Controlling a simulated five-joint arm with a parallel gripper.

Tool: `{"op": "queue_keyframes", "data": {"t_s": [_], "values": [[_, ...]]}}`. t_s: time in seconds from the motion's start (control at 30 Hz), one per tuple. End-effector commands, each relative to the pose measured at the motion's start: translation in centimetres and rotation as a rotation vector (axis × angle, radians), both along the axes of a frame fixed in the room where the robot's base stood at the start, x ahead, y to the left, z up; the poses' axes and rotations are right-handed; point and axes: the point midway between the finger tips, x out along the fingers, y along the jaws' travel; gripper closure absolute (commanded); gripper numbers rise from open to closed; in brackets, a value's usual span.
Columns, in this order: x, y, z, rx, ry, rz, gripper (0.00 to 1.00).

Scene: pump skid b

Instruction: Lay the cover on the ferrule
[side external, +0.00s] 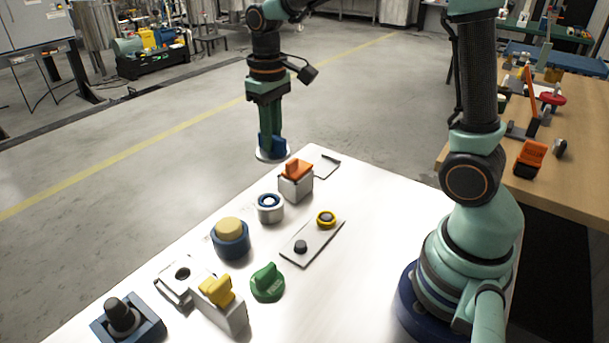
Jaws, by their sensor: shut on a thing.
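My gripper (270,137) is at the top centre of the side external view, pointing down. It is shut on the blue grip of a white, disc-shaped piece, which I take to be the cover (271,155). The cover hangs beyond the far edge of the white table, roughly level in the picture. A short white cylinder with a blue ring in its top, likely the ferrule (269,209), stands upright on the table, lower in the picture. The cover and the ferrule are clearly apart. The cover's underside is hidden.
A grey block with an orange top (296,182) stands close right of the ferrule. A blue cylinder with a tan top (230,239) is to its lower left. A plate with a yellow ring (326,219), a green knob (267,283) and a yellow-handled block (221,306) stand nearer.

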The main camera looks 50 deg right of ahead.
Motion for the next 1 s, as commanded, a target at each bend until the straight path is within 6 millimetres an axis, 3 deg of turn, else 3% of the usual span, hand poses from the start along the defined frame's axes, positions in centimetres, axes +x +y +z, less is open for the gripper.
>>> {"op": "queue_keyframes", "data": {"t_s": [0.1, 0.27, 0.67, 1.0], "values": [[1.7, -0.2, 0.2, 0.0, 0.0, -0.001, 1.0], [2.7, -0.4, 0.3, 0.0, -0.001, -0.001, 1.0], [2.7, -0.4, 0.2, 0.0, 0.0, 0.0, 1.0], [2.6, -0.4, -2.3, 0.0, 0.002, 0.0, 1.0]]}}
